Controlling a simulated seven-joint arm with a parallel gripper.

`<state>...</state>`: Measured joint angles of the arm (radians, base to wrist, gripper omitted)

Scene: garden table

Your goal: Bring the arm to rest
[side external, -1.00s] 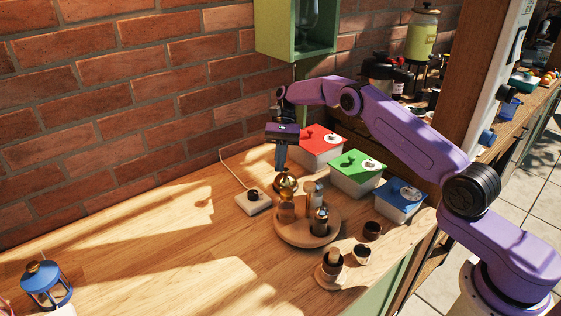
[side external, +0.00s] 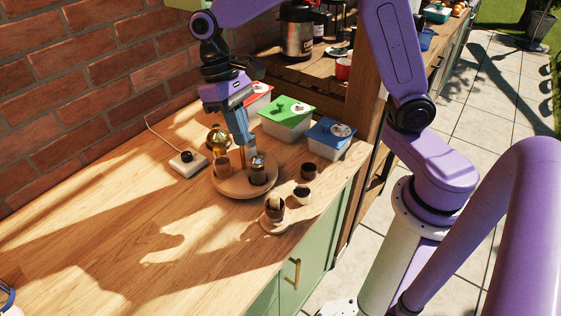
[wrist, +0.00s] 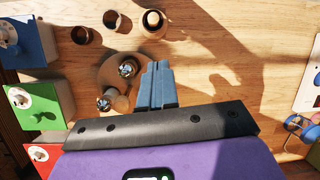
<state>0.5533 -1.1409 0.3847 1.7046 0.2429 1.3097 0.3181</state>
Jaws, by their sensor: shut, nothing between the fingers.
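My gripper (side external: 246,147) is shut and empty, pointing down above the round wooden tray (side external: 233,190). The tray holds a dark, shiny-topped container (side external: 257,173) and a brown wooden cylinder (side external: 222,168). A gold round-topped object (side external: 217,138) stands at the tray's back side. In the wrist view my gripper's fingers (wrist: 158,68) lie together, beside the tray (wrist: 107,70) in the picture. Two shiny-topped containers (wrist: 127,69) show there. My fingers partly hide what stands behind them in the side view.
Lidded boxes in red (side external: 257,92), green (side external: 286,112) and blue (side external: 330,138) stand behind the tray. A small white block (side external: 187,163) has a cord.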

